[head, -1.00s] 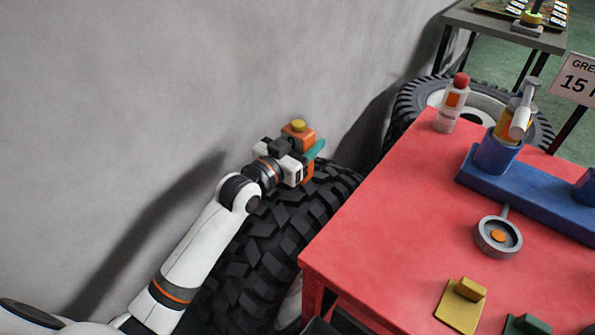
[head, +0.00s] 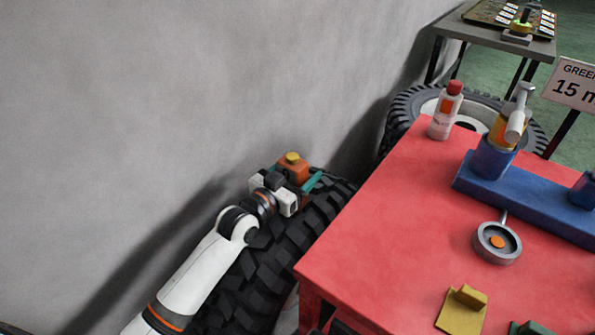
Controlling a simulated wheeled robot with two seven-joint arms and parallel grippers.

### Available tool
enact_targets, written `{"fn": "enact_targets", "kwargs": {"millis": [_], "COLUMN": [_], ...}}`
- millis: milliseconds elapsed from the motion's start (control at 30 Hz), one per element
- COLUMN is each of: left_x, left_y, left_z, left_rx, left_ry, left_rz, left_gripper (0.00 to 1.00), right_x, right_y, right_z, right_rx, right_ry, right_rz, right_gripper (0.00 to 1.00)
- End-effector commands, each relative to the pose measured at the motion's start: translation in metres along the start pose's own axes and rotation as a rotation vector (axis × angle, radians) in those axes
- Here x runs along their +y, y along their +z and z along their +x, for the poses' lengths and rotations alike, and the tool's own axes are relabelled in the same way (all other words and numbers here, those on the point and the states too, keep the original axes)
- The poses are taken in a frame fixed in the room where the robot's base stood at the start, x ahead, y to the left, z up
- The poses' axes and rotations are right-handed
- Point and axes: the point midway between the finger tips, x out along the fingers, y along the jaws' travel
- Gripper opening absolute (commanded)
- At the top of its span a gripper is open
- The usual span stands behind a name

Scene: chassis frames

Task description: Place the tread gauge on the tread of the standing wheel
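The standing wheel (head: 275,265) is a large black tyre with chunky tread, upright between the grey wall and the red table. The tread gauge (head: 296,171) is an orange block with a yellow knob on top and a teal part at its right side. My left gripper (head: 288,188) is shut on the gauge and holds it upright just over the top of the tread. The gripper hides the gauge's lower part, so I cannot tell whether it touches the rubber. My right gripper is not in view.
The red table (head: 390,240) stands close right of the wheel. On it are a red-capped bottle (head: 445,112), a blue holder (head: 535,200), a round grey gauge (head: 497,242) and a yellow block (head: 463,310). Another tyre (head: 402,108) lies behind.

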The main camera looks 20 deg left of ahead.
Motion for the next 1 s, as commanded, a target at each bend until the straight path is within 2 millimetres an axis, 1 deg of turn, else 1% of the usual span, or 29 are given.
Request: {"fn": "enact_targets", "kwargs": {"millis": [267, 400, 467, 567, 700, 800, 900, 1000], "left_x": [0.0, 0.0, 0.0, 0.0, 0.0, 0.0, 0.0, 0.0], "left_y": [0.001, 0.004, 0.003, 0.003, 0.002, 0.002, 0.002, 0.002], "left_z": [0.0, -0.002, -0.01, -0.029, -0.06, -0.08, -0.097, -0.109], "left_rx": [-0.001, -0.001, 0.001, 0.003, 0.004, 0.004, 0.003, 0.002], "left_ry": [0.0, 0.0, 0.0, 0.0, 0.0, 0.0, 0.0, 0.001], "left_rz": [0.0, 0.0, 0.0, 0.002, 0.001, 0.002, 0.001, 0.0], "left_gripper": [0.78, 0.78, 0.78, 0.78, 0.78, 0.78, 0.78, 0.78], "right_x": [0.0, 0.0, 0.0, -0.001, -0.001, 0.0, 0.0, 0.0], "right_y": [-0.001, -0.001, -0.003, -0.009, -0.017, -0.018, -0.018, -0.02], "right_z": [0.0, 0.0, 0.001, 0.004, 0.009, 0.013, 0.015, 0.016], "right_rx": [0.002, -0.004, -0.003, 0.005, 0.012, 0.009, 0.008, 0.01], "right_ry": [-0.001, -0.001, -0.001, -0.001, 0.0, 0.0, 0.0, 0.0], "right_rz": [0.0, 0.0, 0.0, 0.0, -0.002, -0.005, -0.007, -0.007], "right_gripper": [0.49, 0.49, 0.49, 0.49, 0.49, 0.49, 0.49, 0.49]}}
